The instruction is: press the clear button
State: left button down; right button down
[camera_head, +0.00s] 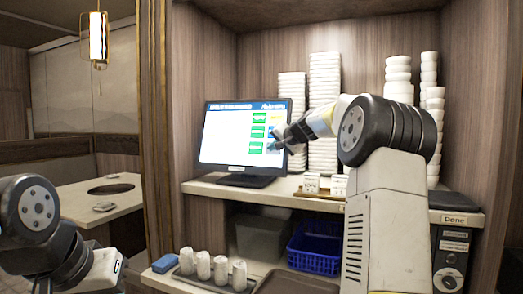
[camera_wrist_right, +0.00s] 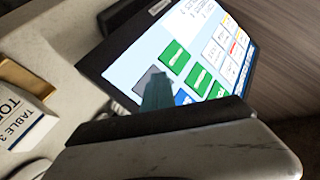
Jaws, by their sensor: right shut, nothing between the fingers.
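A touch monitor (camera_head: 225,148) stands on the shelf, its lit screen showing a column of green buttons (camera_head: 257,132) and more buttons to their right. My right gripper (camera_head: 279,143) is shut and empty, its tips in front of the screen's right side. In the right wrist view, the screen (camera_wrist_right: 130,68) is tilted, with green, blue, white and grey buttons. The dark fingertip (camera_wrist_right: 157,90) overlaps the screen beside a grey button (camera_wrist_right: 149,76). I cannot tell whether it touches the glass. Labels are too small to read, so I cannot tell which button is clear.
Stacks of white bowls and cups (camera_head: 324,95) stand behind and right of the monitor. Small table-number cards (camera_head: 311,184) stand on the shelf, one close in the wrist view (camera_wrist_right: 20,112). Below are a blue basket (camera_head: 314,249) and several rolled white towels (camera_head: 203,265).

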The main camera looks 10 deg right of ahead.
jog(key=shift+s+a+r, duration=0.15)
jog(key=shift+s+a, duration=0.15)
jog(key=shift+s, duration=0.15)
jog(key=shift+s+a+r, duration=0.25)
jog(key=shift+s+a, duration=0.2)
jog(key=shift+s, duration=0.2)
jog(key=shift+s+a+r, duration=0.25)
jog(key=shift+s+a, duration=0.2)
jog(key=shift+s, duration=0.25)
jog(key=shift+s+a+r, duration=0.25)
jog(key=shift+s+a, duration=0.2)
jog(key=shift+s, duration=0.2)
jog(key=s+a+f+n+g, duration=0.2)
jog(key=s+a+f, duration=0.2)
jog(key=s, duration=0.6)
jog(key=s+a+f+n+g, duration=0.2)
jog(key=s+a+f, duration=0.15)
jog(key=s, duration=0.65)
jog(key=s+f+n+g, duration=0.1)
jog(key=s+f, duration=0.6)
jog(key=s, duration=0.4)
jog(key=s+f+n+g+h, duration=0.1)
jog(key=s+f+n+g, duration=0.1)
jog(key=s+f, duration=0.5)
jog(key=s, duration=0.4)
jog(key=shift+f+n, duration=0.3)
